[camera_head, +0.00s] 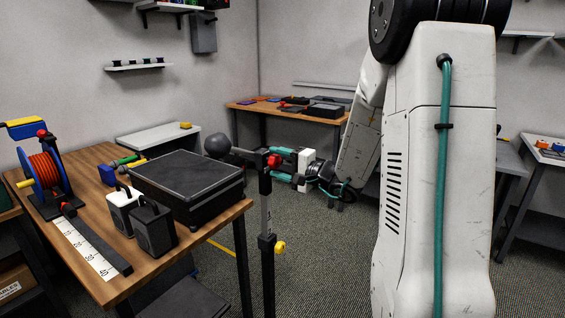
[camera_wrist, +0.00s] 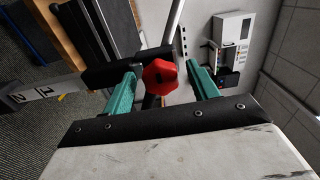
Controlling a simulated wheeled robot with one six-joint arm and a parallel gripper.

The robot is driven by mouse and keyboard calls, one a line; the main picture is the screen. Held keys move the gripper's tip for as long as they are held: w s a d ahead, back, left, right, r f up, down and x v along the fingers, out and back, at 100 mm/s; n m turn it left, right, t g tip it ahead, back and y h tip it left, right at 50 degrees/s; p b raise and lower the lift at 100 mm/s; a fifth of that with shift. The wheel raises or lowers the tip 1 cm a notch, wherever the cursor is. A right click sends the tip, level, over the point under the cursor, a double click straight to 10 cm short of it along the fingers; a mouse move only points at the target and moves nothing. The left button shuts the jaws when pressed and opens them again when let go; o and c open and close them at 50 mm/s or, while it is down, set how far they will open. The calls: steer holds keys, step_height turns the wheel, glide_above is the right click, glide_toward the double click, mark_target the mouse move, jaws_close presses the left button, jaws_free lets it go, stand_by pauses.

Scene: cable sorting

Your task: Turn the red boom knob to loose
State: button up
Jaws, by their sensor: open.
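The red boom knob (camera_head: 274,160) is at the top of a dark upright stand (camera_head: 267,210), where a boom ending in a dark ball (camera_head: 217,145) joins it. In the wrist view the faceted red knob (camera_wrist: 160,77) faces the camera. My gripper (camera_head: 277,165) reaches it from the right, with its green fingers open. In the wrist view my gripper (camera_wrist: 162,72) has one finger on each side of the knob, with a visible gap on the right; whether the left finger touches is unclear.
A wooden table (camera_head: 95,275) at left carries a black case (camera_head: 188,180), a cable reel (camera_head: 45,175) and two small boxes. A yellow knob (camera_head: 280,247) sits lower on the stand. Another table (camera_head: 245,106) stands behind. Open carpet lies around the stand.

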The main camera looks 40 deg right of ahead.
steer(key=v, duration=0.7)
steer(key=shift+s, duration=0.35)
steer(key=shift+d, duration=0.1)
